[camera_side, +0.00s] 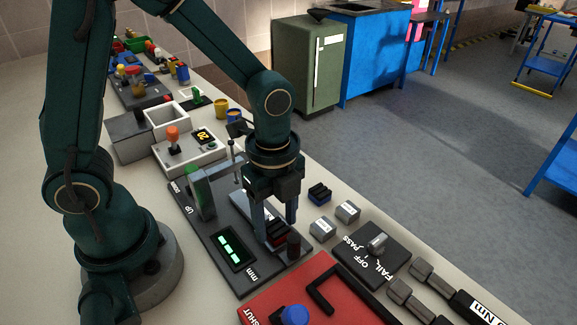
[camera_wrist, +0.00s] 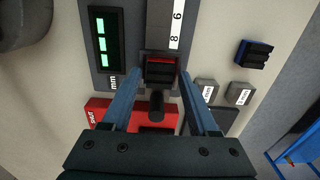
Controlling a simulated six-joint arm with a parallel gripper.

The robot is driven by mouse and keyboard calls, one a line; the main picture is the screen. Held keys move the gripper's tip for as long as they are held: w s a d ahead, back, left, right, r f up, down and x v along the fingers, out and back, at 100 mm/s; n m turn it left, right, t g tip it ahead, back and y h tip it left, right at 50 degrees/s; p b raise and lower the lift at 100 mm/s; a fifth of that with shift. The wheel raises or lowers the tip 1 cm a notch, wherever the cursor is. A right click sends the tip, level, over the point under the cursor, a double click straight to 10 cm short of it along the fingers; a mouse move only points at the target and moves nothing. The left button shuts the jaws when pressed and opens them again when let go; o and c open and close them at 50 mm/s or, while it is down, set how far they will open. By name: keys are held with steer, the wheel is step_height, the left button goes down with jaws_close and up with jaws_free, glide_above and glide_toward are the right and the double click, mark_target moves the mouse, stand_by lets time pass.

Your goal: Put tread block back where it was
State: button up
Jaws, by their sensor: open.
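A red block with a black ridged top, which looks like a tread block, sits on the grey gauge plate; it shows in the side view (camera_side: 277,232) and the wrist view (camera_wrist: 161,71). My gripper (camera_side: 277,225) is lowered over it and open. In the wrist view the blue fingers (camera_wrist: 160,75) stand on either side of the block, with a gap visible. A blue block with a black ridged top (camera_side: 319,192) stands on the bench to the right; it also shows in the wrist view (camera_wrist: 253,53). My fingers partly hide the red block in the side view.
The gauge plate (camera_side: 215,245) has a green-lit display (camera_side: 230,249) and a dark upright knob (camera_side: 293,246). Two grey labelled blocks (camera_side: 347,211) (camera_side: 322,229) stand beside it. A switch plate (camera_side: 372,255) and a red panel (camera_side: 310,292) lie nearby.

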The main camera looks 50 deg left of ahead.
mark_target(276, 226)
jaws_close()
steer(key=shift+r, duration=2.55)
